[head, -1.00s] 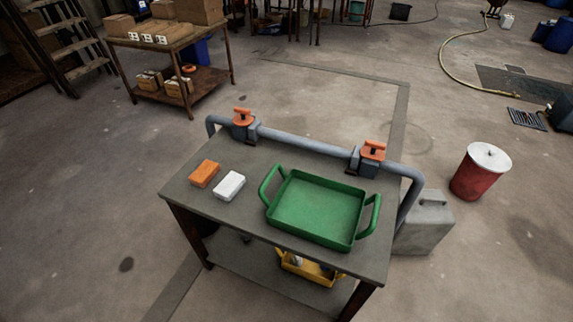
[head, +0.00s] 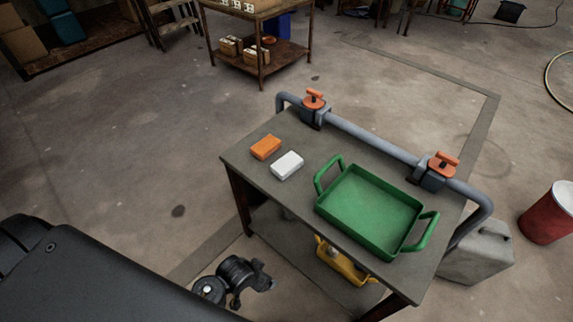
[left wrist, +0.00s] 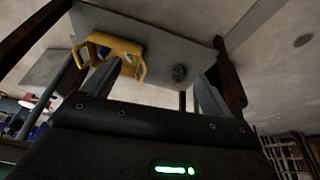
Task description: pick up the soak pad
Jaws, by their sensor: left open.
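Two small pad-like blocks lie side by side on the near-left part of the table top, an orange one (head: 265,147) and a white one (head: 287,165). I cannot tell from the pictures which is the soak pad. Nothing holds either block. My left gripper (left wrist: 157,78) shows in the left wrist view with its two fingers wide apart and nothing between them. It is low, near the table's lower shelf, clear of both blocks. In the head view my left arm comes in at the lower left, in front of the table. My right gripper is not in view.
A green tray (head: 368,208) with two handles stands right of the blocks. A grey pipe (head: 375,139) with orange-handled valves runs along the table's back edge. A yellow caddy (head: 343,262) sits on the lower shelf.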

